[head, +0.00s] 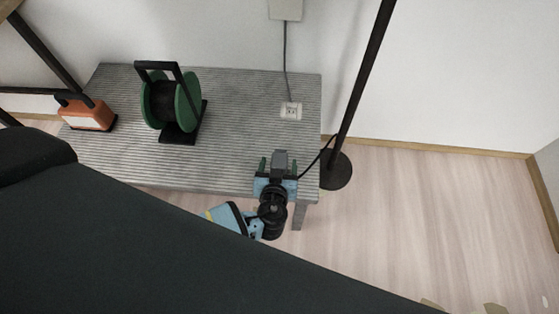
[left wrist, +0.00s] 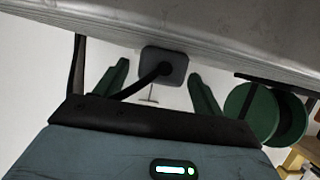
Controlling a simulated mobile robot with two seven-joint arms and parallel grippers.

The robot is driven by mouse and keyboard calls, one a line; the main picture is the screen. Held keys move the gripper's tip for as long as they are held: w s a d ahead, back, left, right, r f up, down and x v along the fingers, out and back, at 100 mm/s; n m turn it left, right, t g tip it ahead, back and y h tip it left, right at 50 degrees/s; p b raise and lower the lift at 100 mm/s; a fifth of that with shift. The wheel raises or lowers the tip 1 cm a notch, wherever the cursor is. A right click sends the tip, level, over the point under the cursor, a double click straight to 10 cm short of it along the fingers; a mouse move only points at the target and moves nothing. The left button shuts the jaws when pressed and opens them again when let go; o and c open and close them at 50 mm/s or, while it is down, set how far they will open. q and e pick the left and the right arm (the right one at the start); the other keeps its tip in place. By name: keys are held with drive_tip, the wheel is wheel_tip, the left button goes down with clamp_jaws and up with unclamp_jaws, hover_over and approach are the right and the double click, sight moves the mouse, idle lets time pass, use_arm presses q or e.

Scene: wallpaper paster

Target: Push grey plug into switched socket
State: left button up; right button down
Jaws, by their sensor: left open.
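The grey plug (head: 280,157) is at the bench's front edge, between the fingers of my left gripper (head: 279,163). In the left wrist view the plug (left wrist: 172,63) shows as a dark grey block with a black cable, with a gap to each green finger of the open gripper (left wrist: 160,70). I cannot tell whether the plug rests on the bench. The white socket (head: 291,111) lies on the bench beyond the gripper, with a cord running up to a wall box (head: 285,9). A switch on it is too small to make out. My right gripper is not in view.
The grey striped bench (head: 235,100) is clear around the socket. A green cable reel (head: 163,103) and an orange box (head: 88,114) stand to the left. A black pole with a round base (head: 335,172) stands right of the bench, the plug's black cable near it.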

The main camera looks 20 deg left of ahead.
use_arm(q)
drive_tip(key=shift+x, duration=1.25)
drive_tip(key=shift+c, duration=1.6)
drive_tip(key=c, duration=0.8)
drive_tip(key=shift+o, duration=0.2)
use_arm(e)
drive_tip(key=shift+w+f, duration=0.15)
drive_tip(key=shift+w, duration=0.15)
use_arm(q)
drive_tip(key=shift+r, duration=0.1)
